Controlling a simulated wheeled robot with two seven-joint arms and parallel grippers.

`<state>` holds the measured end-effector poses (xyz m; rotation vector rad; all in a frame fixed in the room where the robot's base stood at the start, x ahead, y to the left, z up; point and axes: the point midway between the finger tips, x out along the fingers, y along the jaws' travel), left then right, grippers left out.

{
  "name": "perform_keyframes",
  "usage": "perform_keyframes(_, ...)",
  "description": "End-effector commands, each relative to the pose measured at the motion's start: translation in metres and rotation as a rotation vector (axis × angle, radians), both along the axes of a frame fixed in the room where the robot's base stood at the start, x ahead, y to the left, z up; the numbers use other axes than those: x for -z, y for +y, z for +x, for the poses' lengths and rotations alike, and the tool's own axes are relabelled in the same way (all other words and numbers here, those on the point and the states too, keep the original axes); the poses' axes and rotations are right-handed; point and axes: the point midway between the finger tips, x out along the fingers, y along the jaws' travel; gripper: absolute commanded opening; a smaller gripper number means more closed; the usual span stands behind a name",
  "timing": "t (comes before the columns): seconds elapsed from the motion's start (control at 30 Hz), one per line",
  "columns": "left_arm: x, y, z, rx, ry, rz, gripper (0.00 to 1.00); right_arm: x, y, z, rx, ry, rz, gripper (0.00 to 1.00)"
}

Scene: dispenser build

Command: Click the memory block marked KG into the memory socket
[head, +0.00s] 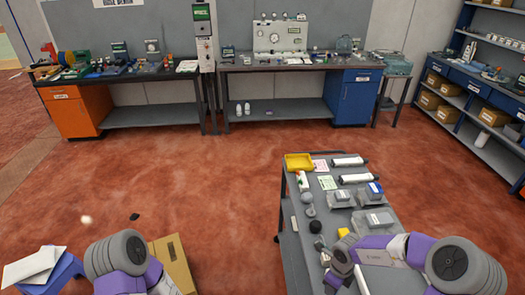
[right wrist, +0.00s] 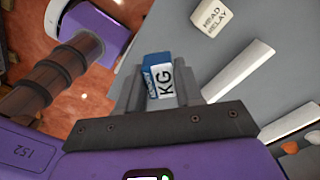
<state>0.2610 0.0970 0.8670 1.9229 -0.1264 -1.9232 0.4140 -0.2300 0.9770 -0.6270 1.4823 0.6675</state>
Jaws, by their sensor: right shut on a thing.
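The memory block marked KG (right wrist: 160,76), blue and white, shows in the right wrist view. My right gripper (right wrist: 158,85) is shut on it, with a finger on each side and the KG label facing the camera. In the head view my right arm reaches over the near part of the grey cart (head: 350,225), and the block cannot be made out there. The memory socket cannot be picked out in either view. My left arm shows at the lower left of the head view, but its gripper is out of sight.
The cart holds a yellow tray (head: 299,162), white tubes (head: 348,161), grey units with blue parts (head: 375,188) and a black ball (head: 315,227). A white block marked HEAD RELAY (right wrist: 228,20) lies nearby in the wrist view. A cardboard box (head: 172,262) stands left. Red floor between is open.

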Motion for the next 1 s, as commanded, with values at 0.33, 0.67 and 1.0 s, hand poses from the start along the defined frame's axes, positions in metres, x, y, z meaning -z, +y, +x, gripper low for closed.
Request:
perform_keyframes(0.33,0.040,0.000,0.000,0.000,0.000,0.000,0.43,0.021,0.023,-0.006,-0.740,-0.009,0.022,0.00)
perform_keyframes(0.67,0.073,0.000,0.000,0.000,0.000,0.000,0.43,0.034,0.040,-0.011,-1.446,-0.027,0.030,0.00)
perform_keyframes(1.0,0.102,0.000,0.000,0.000,0.000,0.000,0.43,0.044,0.053,-0.015,-2.095,-0.034,0.021,0.00)
